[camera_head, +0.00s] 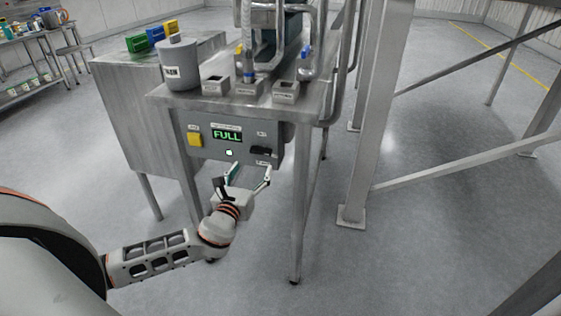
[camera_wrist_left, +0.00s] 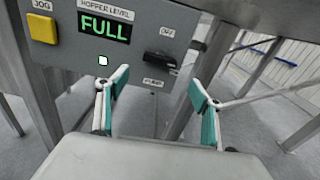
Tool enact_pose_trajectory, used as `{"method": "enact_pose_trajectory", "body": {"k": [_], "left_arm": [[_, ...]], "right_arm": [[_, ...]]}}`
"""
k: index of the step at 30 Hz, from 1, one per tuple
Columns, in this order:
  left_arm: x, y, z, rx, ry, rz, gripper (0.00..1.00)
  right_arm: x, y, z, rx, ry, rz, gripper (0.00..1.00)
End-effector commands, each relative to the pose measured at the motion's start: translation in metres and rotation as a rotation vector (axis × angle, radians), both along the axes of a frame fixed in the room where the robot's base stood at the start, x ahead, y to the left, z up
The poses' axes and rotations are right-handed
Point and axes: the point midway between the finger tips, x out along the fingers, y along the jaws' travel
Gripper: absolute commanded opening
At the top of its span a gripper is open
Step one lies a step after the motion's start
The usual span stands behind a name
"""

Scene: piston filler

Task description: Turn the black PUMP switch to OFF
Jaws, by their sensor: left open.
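The black PUMP switch (camera_head: 263,151) sits at the right of the grey control panel (camera_head: 208,149), under a small label that reads OFF in the left wrist view. In that view the switch (camera_wrist_left: 159,59) lies nearly level, with a PUMP label (camera_wrist_left: 153,82) below it. My left gripper (camera_head: 251,172) is open and empty just below and in front of the panel. In the left wrist view its teal-padded fingertips (camera_wrist_left: 158,84) stand apart on either side of the switch's column, short of it. My right gripper is not in view.
A yellow JOG button (camera_head: 195,139) and a green FULL display (camera_head: 227,135) are on the same panel. A steel table (camera_head: 165,97) carries a grey canister (camera_head: 179,66) above it. Metal legs and a frame post (camera_head: 372,120) stand to the right.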

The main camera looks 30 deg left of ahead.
Motion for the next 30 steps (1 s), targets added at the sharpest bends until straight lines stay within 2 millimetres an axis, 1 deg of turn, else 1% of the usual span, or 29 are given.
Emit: {"method": "enact_pose_trajectory", "body": {"k": [1,3,5,9,15,18,23,30], "left_arm": [[0.003,0.004,0.007,0.045,-0.010,0.004,0.67],[0.007,0.007,0.011,0.071,-0.015,0.008,0.67],[0.013,0.008,0.012,0.075,-0.016,0.008,0.67],[0.032,0.013,0.012,0.071,-0.016,0.009,0.67],[0.061,0.019,0.011,0.068,-0.014,0.008,0.67],[0.071,0.022,0.010,0.067,-0.014,0.007,0.67],[0.079,0.023,0.010,0.065,-0.012,0.006,0.67],[0.079,0.023,0.010,0.065,-0.012,0.006,0.67]], "right_arm": [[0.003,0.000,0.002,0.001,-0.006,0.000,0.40],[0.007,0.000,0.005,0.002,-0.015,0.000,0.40],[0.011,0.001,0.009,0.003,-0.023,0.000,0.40],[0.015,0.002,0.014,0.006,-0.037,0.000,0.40],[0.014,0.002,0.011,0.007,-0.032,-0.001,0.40],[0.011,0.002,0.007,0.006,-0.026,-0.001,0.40],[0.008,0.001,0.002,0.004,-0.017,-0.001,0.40],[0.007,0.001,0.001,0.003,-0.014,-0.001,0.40]]}}
